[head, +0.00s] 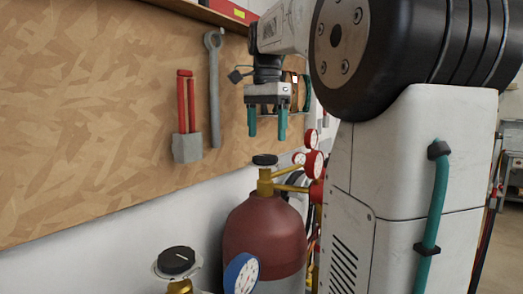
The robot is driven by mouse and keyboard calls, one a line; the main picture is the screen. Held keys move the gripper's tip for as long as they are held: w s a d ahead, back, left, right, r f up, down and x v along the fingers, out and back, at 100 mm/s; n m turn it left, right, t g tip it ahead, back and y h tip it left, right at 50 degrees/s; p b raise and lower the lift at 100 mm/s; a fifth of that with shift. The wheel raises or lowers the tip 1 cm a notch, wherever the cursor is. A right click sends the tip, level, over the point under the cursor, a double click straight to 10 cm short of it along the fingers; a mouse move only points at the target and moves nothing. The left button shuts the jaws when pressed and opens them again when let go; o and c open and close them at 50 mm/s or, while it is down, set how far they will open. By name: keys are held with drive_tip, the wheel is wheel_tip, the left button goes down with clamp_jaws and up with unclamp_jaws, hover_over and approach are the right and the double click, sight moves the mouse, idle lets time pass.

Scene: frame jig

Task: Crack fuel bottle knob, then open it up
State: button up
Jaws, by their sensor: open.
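A dark red bottle (262,232) stands by the wall with a brass valve (265,183) and a black knob (265,160) on top. Red gauges (313,163) sit to the right of its valve. A second black knob (176,261) tops another brass valve at the lower left, with a blue gauge (241,274) beside it. No label shows which bottle holds fuel; the red one looks likely. My gripper (267,122) points down with its two teal fingers apart and empty. In the picture it is right above the red bottle's knob, with a gap between them.
A wooden board (100,110) covers the wall on the left. A grey wrench (214,85) and a red-handled tool in a grey holder (187,147) hang on it, left of my gripper. Hoses show behind the red gauges.

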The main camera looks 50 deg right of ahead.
sight(265, 156)
drive_tip(key=f, duration=0.5)
drive_tip(key=shift+w+a+f, duration=0.1)
drive_tip(key=shift+a+f, duration=0.1)
drive_tip(key=shift+f, duration=0.2)
drive_tip(key=c, duration=1)
